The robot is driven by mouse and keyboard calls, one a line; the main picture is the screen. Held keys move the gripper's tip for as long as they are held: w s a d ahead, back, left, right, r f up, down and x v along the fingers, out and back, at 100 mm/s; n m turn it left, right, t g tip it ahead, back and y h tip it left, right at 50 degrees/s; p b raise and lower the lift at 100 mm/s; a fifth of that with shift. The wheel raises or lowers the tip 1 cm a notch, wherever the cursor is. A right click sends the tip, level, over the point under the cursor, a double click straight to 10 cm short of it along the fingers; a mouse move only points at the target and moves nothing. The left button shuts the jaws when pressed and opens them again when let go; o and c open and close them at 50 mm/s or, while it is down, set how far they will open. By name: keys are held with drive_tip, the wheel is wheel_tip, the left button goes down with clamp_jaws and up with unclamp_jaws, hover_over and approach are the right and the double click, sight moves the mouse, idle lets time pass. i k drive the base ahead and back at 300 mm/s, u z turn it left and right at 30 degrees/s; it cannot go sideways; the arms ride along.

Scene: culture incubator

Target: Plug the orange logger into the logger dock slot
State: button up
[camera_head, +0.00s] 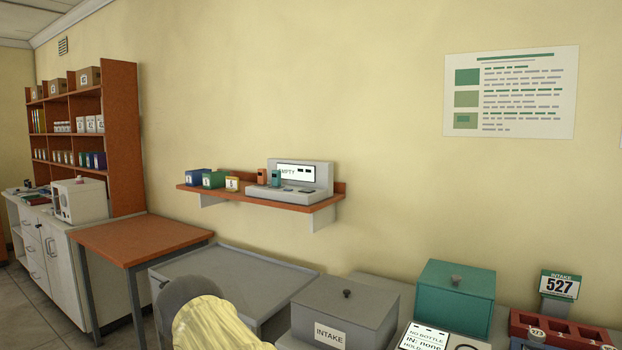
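The orange logger (262,176) is a small upright block at the left part of the grey logger dock (318,188). The dock sits on an orange-brown wall shelf (312,207), and its display (296,172) shows a word that seems to read "EMPTY". A teal logger (277,179) stands just right of the orange one. Dark marks that may be slots show on the dock's base, too small to tell apart. Whether the orange logger is seated in a slot or only stands there I cannot tell. My gripper is not in view.
Blue, green and yellow boxes (213,180) stand left of the dock on the shelf. Below are a grey bench (235,275), a grey INTAKE box (345,310) and a teal box (455,295). A yellow draped shape (215,325) fills the bottom front, unclear what.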

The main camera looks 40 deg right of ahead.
sight(262, 176)
drive_tip(key=z, duration=1.15)
